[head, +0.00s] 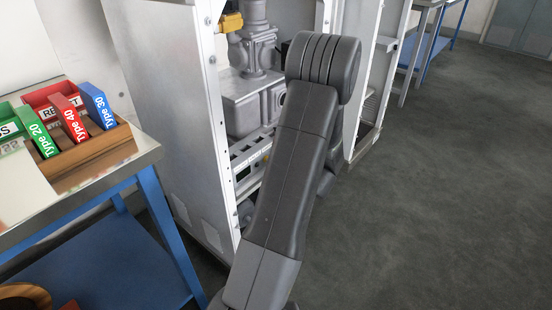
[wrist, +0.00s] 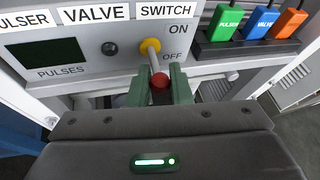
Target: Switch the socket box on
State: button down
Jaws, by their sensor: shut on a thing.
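The socket box (wrist: 103,30) fills the top of the wrist view, a light grey panel with PULSER, VALVE and SWITCH labels. Its switch lever has a yellow base (wrist: 151,46) and a red ball knob (wrist: 160,83). The lever hangs down in the picture, past the OFF mark (wrist: 172,57); the ON mark (wrist: 179,30) is above. My gripper (wrist: 160,86) has its green fingers shut on the red knob, one on each side. In the head view the box (head: 250,155) shows partly inside the cabinet; my arm hides the gripper and the lever.
Green (wrist: 226,22), blue (wrist: 262,22) and orange (wrist: 288,23) plugs sit in a dark strip right of the switch. The metal cabinet wall (head: 165,110) stands left of my arm. A blue-legged table (head: 150,160) with coloured boxes is at left. Floor at right is clear.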

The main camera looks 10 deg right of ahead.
notch_tip(320, 180, up, 2)
jog(key=g+h+p, duration=0.1)
jog(key=g+p, duration=0.2)
jog(key=p, duration=0.3)
jog(key=shift+r+n+h, duration=0.1)
jog(key=shift+n+h, duration=0.2)
jog(key=shift+h, duration=0.1)
jog(key=g+h+p, duration=0.1)
jog(key=p, duration=0.2)
jog(key=shift+w+a+r, duration=0.1)
jog(key=shift+r, duration=0.05)
jog(key=shift+g+p, duration=0.4)
jog(key=shift+p, duration=0.35)
jog(key=c, duration=1.4)
grip_release()
jog(key=shift+o, duration=0.2)
jog(key=p+v, duration=0.2)
jog(key=v, duration=1.1)
jog(key=shift+s+r, duration=0.2)
jog(key=shift+s, duration=0.05)
